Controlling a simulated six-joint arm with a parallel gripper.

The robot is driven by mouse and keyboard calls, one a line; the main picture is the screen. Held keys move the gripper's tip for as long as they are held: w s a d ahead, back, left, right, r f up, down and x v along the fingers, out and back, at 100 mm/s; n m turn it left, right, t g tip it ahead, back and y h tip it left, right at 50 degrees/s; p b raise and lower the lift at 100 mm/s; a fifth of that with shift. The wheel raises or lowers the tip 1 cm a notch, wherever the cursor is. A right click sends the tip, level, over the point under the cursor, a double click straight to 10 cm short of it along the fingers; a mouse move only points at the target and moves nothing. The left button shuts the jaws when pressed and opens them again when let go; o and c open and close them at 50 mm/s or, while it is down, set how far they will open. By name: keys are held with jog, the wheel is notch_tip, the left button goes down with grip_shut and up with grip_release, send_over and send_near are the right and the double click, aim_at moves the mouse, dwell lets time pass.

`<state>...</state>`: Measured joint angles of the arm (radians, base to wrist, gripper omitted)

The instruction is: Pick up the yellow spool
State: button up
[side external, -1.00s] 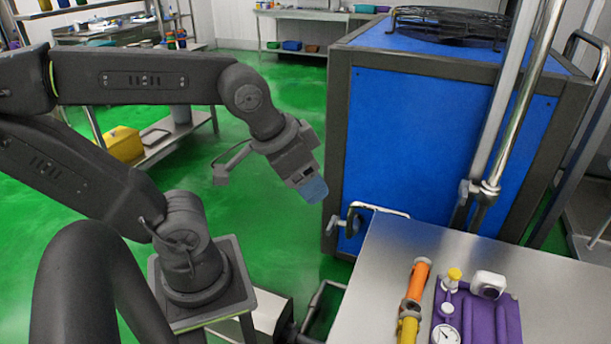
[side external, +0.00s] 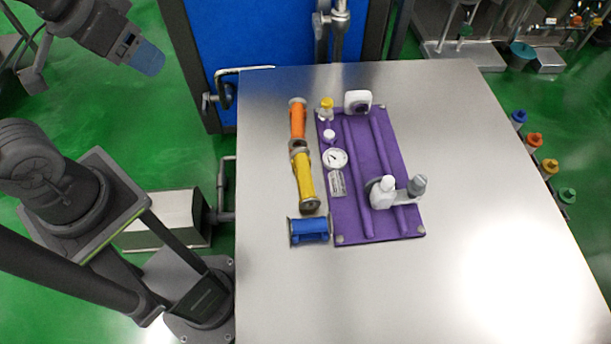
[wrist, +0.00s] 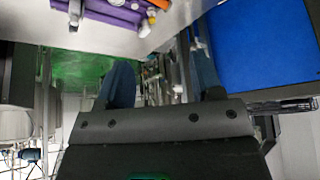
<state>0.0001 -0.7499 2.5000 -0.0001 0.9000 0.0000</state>
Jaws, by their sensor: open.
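The yellow spool (side external: 304,180) lies on the steel table, left of the purple tray. It lies between the orange spool (side external: 297,120) above it and the blue spool (side external: 310,232) below it. Its upper end is against or very close to the orange spool's lower end. My gripper (side external: 148,58) is off the table at the upper left, well away from the spools, with blue fingertips. In the wrist view its two blue fingers (wrist: 163,82) stand apart with nothing between them. I cannot make out the yellow spool in the wrist view.
The purple tray (side external: 350,215) holds a gauge (side external: 335,159), a white device (side external: 358,101) and a grey-white fitting (side external: 383,193). The table (side external: 480,180) is clear right of and below the tray. A blue cabinet (side external: 245,40) and upright pipe (side external: 339,35) stand behind.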

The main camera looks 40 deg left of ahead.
jog(key=shift+o, duration=0.5)
jog(key=n+g+y, duration=0.3)
jog(key=n, duration=0.7)
send_over(305, 174)
jog(key=s+d, duration=0.3)
notch_tip(305, 174, down, 25)
jog(key=x, duration=0.8)
jog(key=shift+w+d, duration=0.15)
jog(key=shift+w, duration=0.15)
jog(key=shift+x, duration=3.1)
jog(key=shift+s+f, duration=0.1)
jog(key=shift+f, duration=0.1)
